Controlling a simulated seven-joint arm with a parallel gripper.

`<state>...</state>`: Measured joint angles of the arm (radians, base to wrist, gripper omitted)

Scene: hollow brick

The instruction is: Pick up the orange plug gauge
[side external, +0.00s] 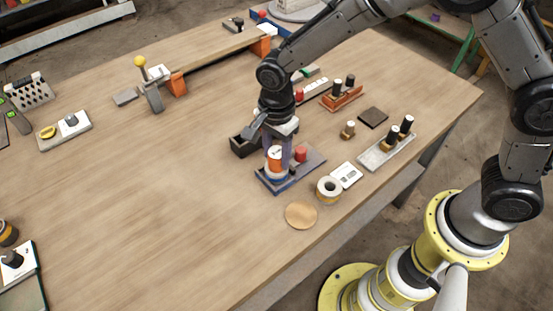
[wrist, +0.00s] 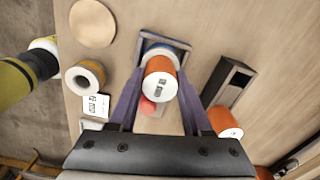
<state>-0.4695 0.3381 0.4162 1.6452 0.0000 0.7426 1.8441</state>
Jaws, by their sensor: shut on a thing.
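The orange plug gauge (side external: 275,153), an orange cylinder with a white band, stands upright at the blue fixture tray (side external: 262,182). In the wrist view the gauge (wrist: 160,84) shows its white, marked end between the two fingers. My gripper (wrist: 162,92) is shut on it, one finger on each side. In the side view my gripper (side external: 279,160) points down over the tray. I cannot tell whether the gauge's lower end still touches the tray. A red cylinder (side external: 300,155) stands beside it on the same tray, partly hidden by the gauge in the wrist view.
A dark open box (wrist: 230,84) is close beside the tray, with another orange cylinder (wrist: 224,122) near its end. A tape roll (side external: 328,189), a white device (side external: 346,175) and a wooden disc (side external: 301,215) lie nearby. The table's left middle is clear.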

